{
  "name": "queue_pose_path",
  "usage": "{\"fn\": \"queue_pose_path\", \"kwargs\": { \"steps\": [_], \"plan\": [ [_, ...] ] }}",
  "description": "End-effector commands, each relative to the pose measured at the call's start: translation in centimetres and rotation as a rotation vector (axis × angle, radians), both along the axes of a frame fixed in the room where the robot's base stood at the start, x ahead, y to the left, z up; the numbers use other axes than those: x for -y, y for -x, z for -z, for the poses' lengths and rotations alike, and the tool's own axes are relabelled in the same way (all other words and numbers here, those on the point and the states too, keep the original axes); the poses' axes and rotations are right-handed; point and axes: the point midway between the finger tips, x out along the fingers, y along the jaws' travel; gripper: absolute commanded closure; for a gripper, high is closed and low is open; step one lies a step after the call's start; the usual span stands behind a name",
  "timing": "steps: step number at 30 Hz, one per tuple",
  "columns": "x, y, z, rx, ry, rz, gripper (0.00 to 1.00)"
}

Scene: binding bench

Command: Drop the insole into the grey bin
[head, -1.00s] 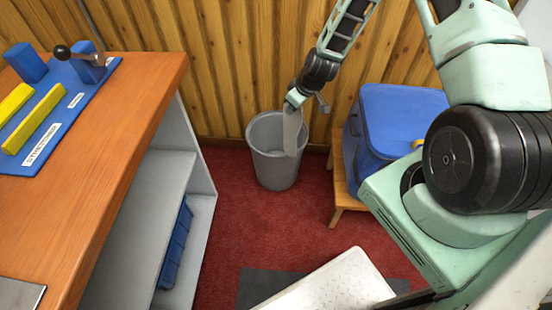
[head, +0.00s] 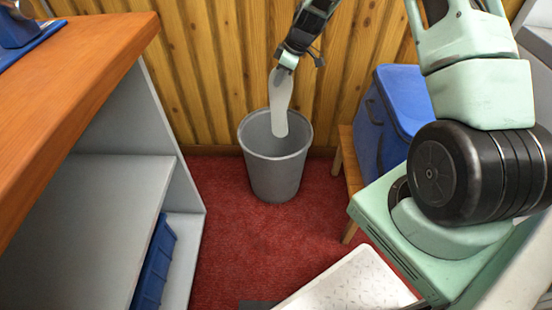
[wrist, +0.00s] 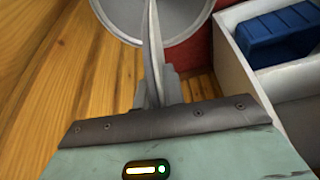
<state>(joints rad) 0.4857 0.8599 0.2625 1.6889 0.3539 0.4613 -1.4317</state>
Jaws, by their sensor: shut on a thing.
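The insole (head: 281,100) is a long, thin, pale grey piece. It hangs upright from my gripper (head: 286,67), which is shut on its upper end. The grey bin (head: 274,172) is a round open bucket on the red carpet by the wooden wall. In the head view the insole's lower end shows in front of the bin's inner back wall, inside the rim outline. In the wrist view the insole (wrist: 153,50) shows edge-on, running from my gripper (wrist: 160,98) toward the bin (wrist: 185,22). How deep its tip sits is hard to tell.
A bench with an orange wooden top (head: 80,75) and grey shelves stands at the left, with a blue bin (head: 155,265) on a lower shelf. A blue box (head: 385,120) sits on a wooden stool (head: 349,165) right of the grey bin. Red carpet (head: 235,240) lies open in front.

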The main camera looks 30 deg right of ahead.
Motion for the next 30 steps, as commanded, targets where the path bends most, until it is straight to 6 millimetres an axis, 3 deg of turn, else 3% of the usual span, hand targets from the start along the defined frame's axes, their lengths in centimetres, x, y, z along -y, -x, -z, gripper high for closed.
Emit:
{"fn": "queue_pose_path", "kwargs": {
  "steps": [15,25,28,30],
  "plan": [
    [0.0,0.0,5.3,0.000,0.000,0.002,1.00],
    [0.0,0.0,5.6,0.000,0.000,0.001,1.00],
    [0.0,0.0,5.6,0.000,0.000,0.001,0.67],
    [0.0,0.0,5.6,0.000,0.000,0.001,0.64]
  ]
}}
